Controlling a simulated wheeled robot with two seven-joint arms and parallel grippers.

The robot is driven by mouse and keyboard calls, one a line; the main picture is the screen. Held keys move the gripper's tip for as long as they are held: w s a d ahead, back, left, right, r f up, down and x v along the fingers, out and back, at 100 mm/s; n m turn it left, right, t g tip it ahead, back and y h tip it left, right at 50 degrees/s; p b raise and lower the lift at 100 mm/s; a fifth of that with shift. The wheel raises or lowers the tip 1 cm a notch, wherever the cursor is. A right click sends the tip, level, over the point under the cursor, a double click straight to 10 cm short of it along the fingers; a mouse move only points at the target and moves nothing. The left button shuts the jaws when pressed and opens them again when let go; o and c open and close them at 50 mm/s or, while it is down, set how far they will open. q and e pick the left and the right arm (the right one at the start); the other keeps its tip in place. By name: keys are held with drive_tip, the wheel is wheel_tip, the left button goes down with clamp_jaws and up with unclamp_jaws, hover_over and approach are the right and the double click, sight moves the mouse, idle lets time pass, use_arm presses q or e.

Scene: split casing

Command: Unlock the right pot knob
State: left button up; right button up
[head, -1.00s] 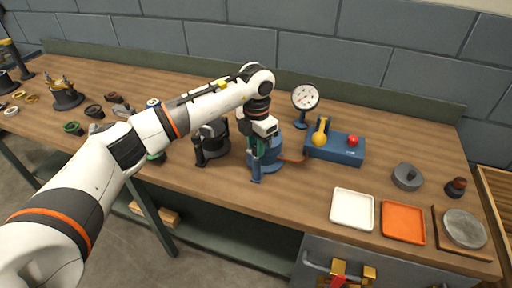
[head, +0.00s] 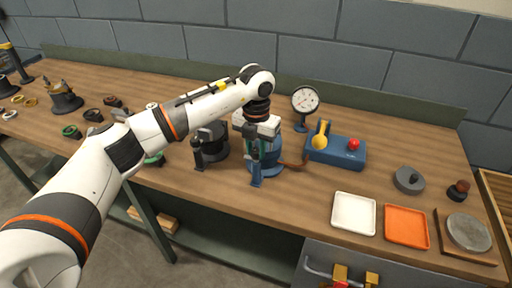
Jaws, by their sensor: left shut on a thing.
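The right pot (head: 268,166) is a blue round casing with a dark blue upright post at its front, standing near the front edge of the bench. My left gripper (head: 254,152) reaches down over it from above and is shut at its top. The gripper and wrist hide the knob, so its lock position cannot be seen. The left pot (head: 212,146), dark grey with a black post in front, stands just to the left, partly behind my arm. My right gripper is not in view.
A blue box (head: 338,153) with a yellow lever and red button stands right of the pot, a dial gauge (head: 305,101) behind. A white tray (head: 353,213) and an orange tray (head: 406,227) lie at the front right. Several rings and small parts lie at the left.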

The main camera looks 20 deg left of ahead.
sight(256, 150)
use_arm(q)
drive_tip(key=shift+r, duration=0.1)
drive_tip(key=o, duration=1)
drive_tip(key=shift+w+r, duration=0.1)
drive_tip(key=shift+r, duration=0.35)
wheel_tip(256, 150, up, 11)
drive_tip(key=b, duration=0.2)
drive_tip(key=shift+b, duration=0.4)
